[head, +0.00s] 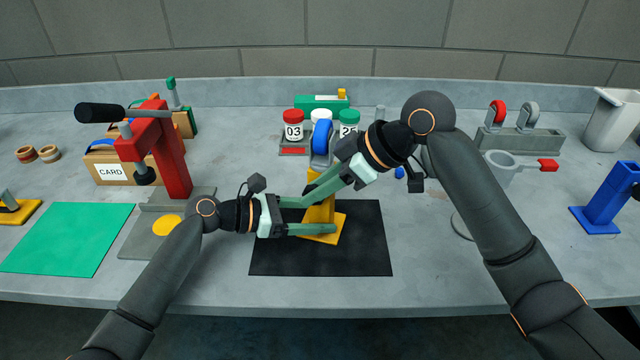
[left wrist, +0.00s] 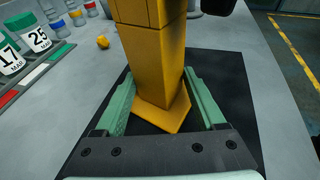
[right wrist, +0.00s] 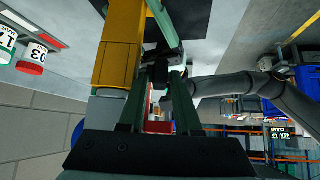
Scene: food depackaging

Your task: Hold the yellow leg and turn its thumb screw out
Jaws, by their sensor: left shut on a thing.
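The yellow leg (head: 322,212) stands upright on its flat yellow foot on a black mat (head: 365,260). A blue wheel (head: 321,137) shows at its top end. My left gripper (head: 318,214) is shut on the lower leg, one finger on each side; the left wrist view shows the leg (left wrist: 152,60) between both fingers. My right gripper (head: 312,190) is at the leg's side, higher up. In the right wrist view a black thumb screw (right wrist: 155,72) sits between its fingertips beside the leg (right wrist: 118,50). Whether the fingers press on it is unclear.
A red press (head: 168,150) stands at left beside a green mat (head: 65,238). Lidded jars (head: 293,130) stand behind the leg. A wheel rack (head: 520,140), a grey ring holder (head: 500,165) and a blue stand (head: 605,200) are at right. The front right of the table is clear.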

